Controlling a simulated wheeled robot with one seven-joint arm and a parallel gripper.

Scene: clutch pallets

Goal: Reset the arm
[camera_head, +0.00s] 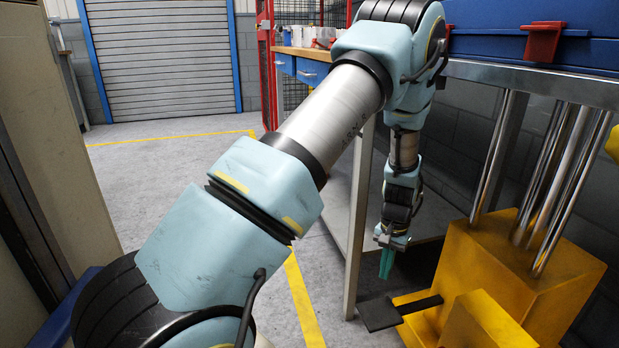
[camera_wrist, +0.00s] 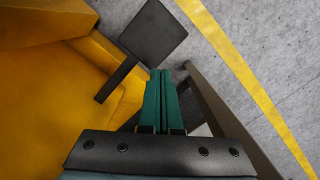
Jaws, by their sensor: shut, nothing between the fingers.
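My arm stretches across the head view from the lower left to the upper right, then bends down. My gripper (camera_head: 387,262) hangs at its end, pointing down, with green fingers. In the wrist view my gripper (camera_wrist: 160,78) shows its two green fingers side by side, shut, with nothing between them. In the head view the fingertips are just above and beside a dark flat pedal (camera_head: 378,313) on the yellow machine (camera_head: 490,262). The pedal also shows in the wrist view (camera_wrist: 153,32), beyond the fingertips. I cannot tell the exact gap between them.
A workbench leg (camera_head: 357,225) stands close to the left of my gripper. Shiny vertical rods (camera_head: 545,185) rise from the machine under a blue top (camera_head: 490,38). A beige cabinet (camera_head: 50,120) is at the left. Grey floor with yellow lines (camera_head: 303,300) is open toward the shutter (camera_head: 160,55).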

